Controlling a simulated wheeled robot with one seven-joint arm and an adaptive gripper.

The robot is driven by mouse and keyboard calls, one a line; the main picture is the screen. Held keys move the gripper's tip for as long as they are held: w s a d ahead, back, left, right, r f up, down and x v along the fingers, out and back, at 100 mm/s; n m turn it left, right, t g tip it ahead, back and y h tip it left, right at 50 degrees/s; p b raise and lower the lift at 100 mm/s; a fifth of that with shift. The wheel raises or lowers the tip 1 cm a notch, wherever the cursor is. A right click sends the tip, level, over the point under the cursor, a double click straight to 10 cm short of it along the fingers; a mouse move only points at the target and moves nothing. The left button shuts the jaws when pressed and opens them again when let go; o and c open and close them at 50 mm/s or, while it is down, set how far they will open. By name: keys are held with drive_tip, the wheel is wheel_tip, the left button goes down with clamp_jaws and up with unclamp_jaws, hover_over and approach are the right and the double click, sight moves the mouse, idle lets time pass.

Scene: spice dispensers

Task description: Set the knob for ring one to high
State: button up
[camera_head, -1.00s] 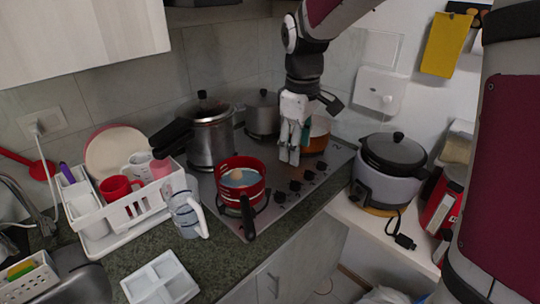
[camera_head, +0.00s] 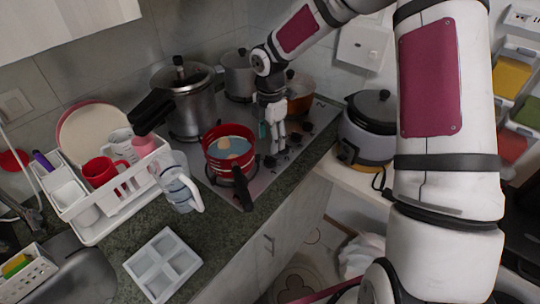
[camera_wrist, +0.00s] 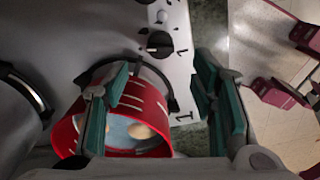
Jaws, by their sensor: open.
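The stove's black control knobs sit in a row along the front of the steel cooktop (camera_head: 245,195), right of the red pot (camera_head: 226,144). In the wrist view, the nearest knob (camera_wrist: 160,42) lies just ahead of my fingers, with small white marks beside it. A larger printed 1 shows at the cooktop corner beside the red pot (camera_wrist: 118,118). Exact knob settings are too small to read. My gripper (camera_head: 272,148) points down over the knob row, partly hiding it. Its green-padded fingers (camera_wrist: 163,78) are spread and empty, with the pot's rim below them.
The pot's black handle (camera_head: 242,190) sticks out over the counter edge. A pressure cooker (camera_head: 188,105) and an orange pot (camera_head: 300,95) stand behind. A rice cooker (camera_head: 368,130) is to the right, and a clear jug (camera_head: 177,183) is left of the cooktop.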

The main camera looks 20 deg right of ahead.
sight(270, 158)
wheel_tip(270, 158, down, 8)
drive_tip(key=shift+r+p, duration=0.1)
drive_tip(key=shift+p, duration=0.35)
drive_tip(key=c, duration=1.2)
